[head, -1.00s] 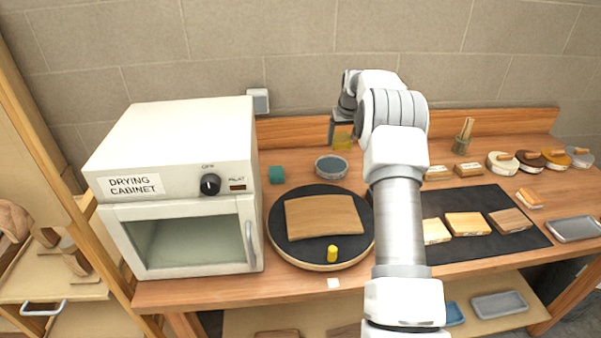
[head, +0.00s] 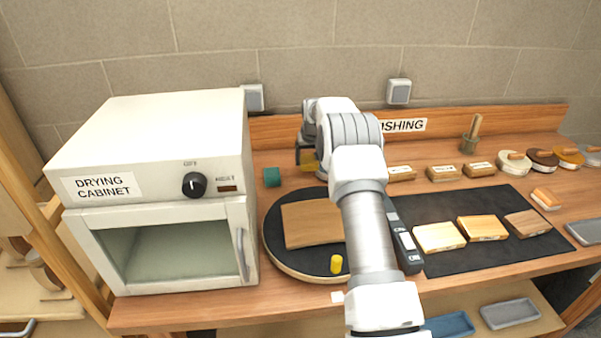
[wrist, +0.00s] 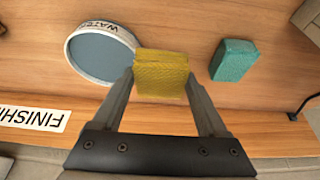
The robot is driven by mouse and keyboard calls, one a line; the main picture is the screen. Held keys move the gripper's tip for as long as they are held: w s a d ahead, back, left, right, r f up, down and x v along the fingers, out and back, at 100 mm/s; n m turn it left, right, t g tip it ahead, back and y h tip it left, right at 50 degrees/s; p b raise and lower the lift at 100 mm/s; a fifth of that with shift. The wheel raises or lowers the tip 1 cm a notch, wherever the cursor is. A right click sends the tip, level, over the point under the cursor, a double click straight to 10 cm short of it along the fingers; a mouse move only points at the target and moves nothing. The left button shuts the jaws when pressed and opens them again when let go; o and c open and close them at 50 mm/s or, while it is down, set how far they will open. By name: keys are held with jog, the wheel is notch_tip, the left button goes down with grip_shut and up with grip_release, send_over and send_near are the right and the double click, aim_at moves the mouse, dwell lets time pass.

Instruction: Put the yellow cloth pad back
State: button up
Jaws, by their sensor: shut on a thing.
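My gripper (wrist: 160,95) is shut on the yellow cloth pad (wrist: 161,73), which sits between the two fingertips. In the head view a little of the yellow pad (head: 309,161) shows below the dark gripper, at the back of the bench near the backboard. In the wrist view the pad is between the round water dish (wrist: 98,54) and a teal pad (wrist: 233,61), and overlaps the dish's edge. I cannot tell whether it touches the bench. In the head view the teal pad (head: 272,177) stands beside the drying cabinet, left of my gripper.
The drying cabinet (head: 150,190) stands at left, its door shut. A round black turntable (head: 277,245) holds a curved wooden board (head: 312,224) and a yellow peg (head: 336,264). A dark mat (head: 440,204) with wooden blocks lies at right. My arm hides most of the dish in the head view.

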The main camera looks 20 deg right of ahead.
aim_at(301, 161)
jog(key=shift+w+a+f, duration=0.3)
jog(key=shift+a+f, duration=0.15)
jog(key=shift+a, duration=0.15)
jog(key=shift+w+a+f, duration=0.25)
jog(key=shift+a+f, duration=0.15)
jog(key=shift+a, duration=0.2)
jog(key=shift+f+p, duration=0.35)
jog(key=shift+f, duration=1.6)
jog(key=shift+f, duration=0.2)
jog(key=o, duration=1.1)
jog(key=shift+r, duration=0.1)
